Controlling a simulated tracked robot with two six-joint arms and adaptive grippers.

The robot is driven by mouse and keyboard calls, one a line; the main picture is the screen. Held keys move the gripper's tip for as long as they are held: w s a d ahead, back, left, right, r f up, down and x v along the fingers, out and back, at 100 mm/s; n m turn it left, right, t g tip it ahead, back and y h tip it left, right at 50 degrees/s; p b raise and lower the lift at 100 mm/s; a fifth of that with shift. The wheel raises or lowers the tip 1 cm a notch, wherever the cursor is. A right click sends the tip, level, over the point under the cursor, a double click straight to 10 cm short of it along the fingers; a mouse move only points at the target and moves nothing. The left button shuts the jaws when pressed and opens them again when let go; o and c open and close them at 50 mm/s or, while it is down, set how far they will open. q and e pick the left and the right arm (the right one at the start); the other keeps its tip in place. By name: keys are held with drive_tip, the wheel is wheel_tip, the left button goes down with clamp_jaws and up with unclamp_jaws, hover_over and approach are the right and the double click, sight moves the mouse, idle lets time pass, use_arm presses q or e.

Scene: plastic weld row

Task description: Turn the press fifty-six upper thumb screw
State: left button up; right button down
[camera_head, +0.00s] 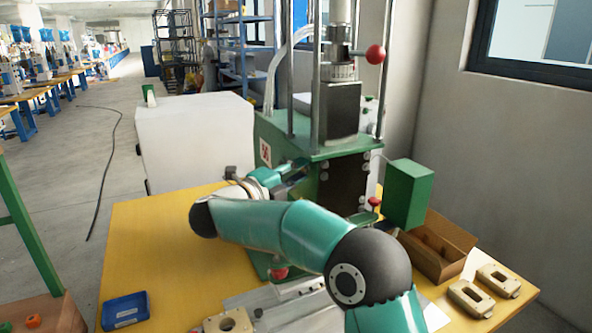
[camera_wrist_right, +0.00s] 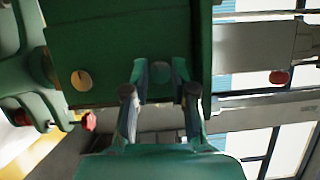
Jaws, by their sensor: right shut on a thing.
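The green press (camera_head: 318,150) stands on the yellow table, with steel columns and a red ball handle above its body. My right arm crosses in front of it, and my right gripper (camera_head: 296,170) reaches the press body from the left. In the wrist view the two fingers of the right gripper (camera_wrist_right: 160,74) point at a green press face (camera_wrist_right: 120,35). In the head view this thumb screw is hidden behind the gripper. My left gripper is not in view.
A green box (camera_head: 408,194) and a cardboard box (camera_head: 440,250) stand right of the press. Beige parts (camera_head: 470,298) lie at the table's right corner. A blue tray (camera_head: 125,310) is at front left. The yellow table (camera_head: 150,240) is mostly clear on the left.

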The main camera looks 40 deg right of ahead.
drive_tip(key=shift+f+n, duration=0.25)
drive_tip(key=shift+n, duration=0.35)
drive_tip(key=c, duration=0.9)
unclamp_jaws()
drive_tip(key=shift+w, duration=0.1)
drive_tip(key=shift+c, duration=0.2)
drive_tip(key=shift+r, duration=0.1)
drive_tip(key=shift+a, duration=0.1)
drive_tip(key=s+a, duration=0.2)
drive_tip(key=a, duration=0.9)
drive_tip(key=shift+a, duration=0.4)
